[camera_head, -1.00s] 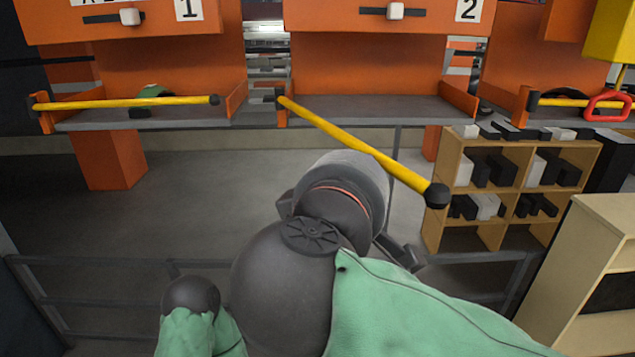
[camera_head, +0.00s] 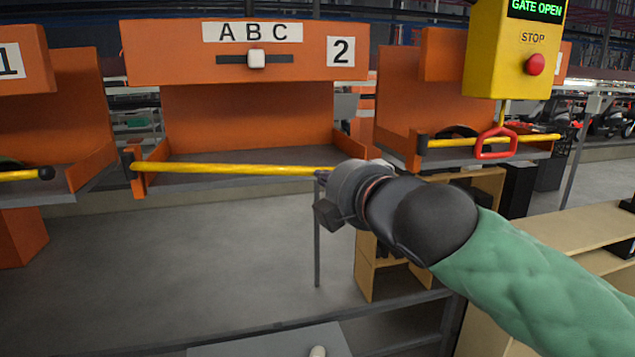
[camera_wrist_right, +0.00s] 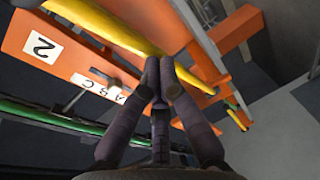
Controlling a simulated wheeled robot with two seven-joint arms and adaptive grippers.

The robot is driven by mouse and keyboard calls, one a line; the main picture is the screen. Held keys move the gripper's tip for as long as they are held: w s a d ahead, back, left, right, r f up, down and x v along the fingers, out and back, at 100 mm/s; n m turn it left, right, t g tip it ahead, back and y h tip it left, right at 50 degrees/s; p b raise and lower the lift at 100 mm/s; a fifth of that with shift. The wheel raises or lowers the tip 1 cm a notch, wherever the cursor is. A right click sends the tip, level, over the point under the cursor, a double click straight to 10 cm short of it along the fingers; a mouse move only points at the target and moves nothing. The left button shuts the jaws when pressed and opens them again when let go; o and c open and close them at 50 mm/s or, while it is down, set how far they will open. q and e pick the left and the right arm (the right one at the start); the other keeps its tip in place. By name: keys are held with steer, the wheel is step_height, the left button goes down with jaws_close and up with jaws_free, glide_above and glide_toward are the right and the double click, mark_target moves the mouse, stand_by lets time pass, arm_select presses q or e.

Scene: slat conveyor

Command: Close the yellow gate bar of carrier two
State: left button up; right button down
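Carrier two (camera_head: 226,53) is an orange bin with an "A B C" label and a "2" plate; its plate also shows in the right wrist view (camera_wrist_right: 40,46). Its yellow gate bar (camera_head: 230,169) runs from the left post across the front, nearly level. The bar's right end is hidden behind my right gripper, so I cannot tell whether it meets the right post. My right gripper (camera_head: 322,180) is at the bar's right part. In the right wrist view, its fingertips (camera_wrist_right: 159,70) are together against or very near the bar (camera_wrist_right: 110,27), with nothing visible between them. My left gripper is out of view.
A yellow box (camera_head: 513,60) reading "GATE OPEN" has a red stop button and hangs at the upper right, above a red handle (camera_head: 496,143). Carrier one (camera_head: 50,120) is at the left. Wooden shelves (camera_head: 560,232) stand at the right.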

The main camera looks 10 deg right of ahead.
steer(key=w+d+p, duration=0.2)
steer(key=w+p, duration=0.3)
steer(key=w, duration=0.8)
steer(key=shift+w+d+r, duration=0.15)
steer(key=shift+d, duration=0.2)
